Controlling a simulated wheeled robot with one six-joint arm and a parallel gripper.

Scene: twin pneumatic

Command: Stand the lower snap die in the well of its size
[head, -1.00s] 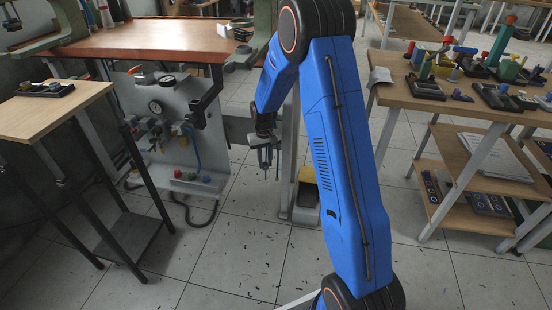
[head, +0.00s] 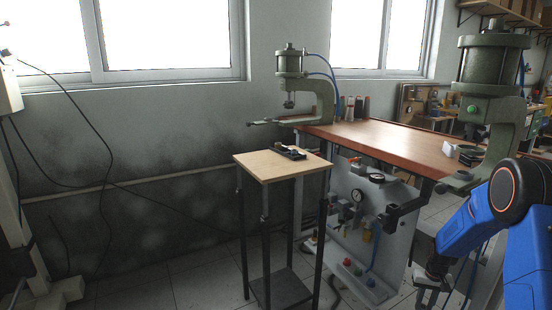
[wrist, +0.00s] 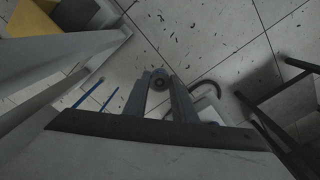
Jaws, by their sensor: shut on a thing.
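My gripper (head: 430,292) hangs at the lower right in the head view, in front of the pneumatic bench. In the wrist view my gripper (wrist: 159,88) is shut on a small round dark die (wrist: 159,79), seen end-on between the fingertips; its size cannot be read. A small black tray (head: 290,153) lies on the pale wooden side table (head: 262,167), left of my gripper and well apart from it. Its wells are too small to make out from here.
The red-topped bench (head: 400,144) carries a green press at the back left (head: 318,90) and a larger one at the right (head: 490,100). A grey panel (head: 350,195) with gauges and valves stands below. In the wrist view, the floor under my gripper looks open.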

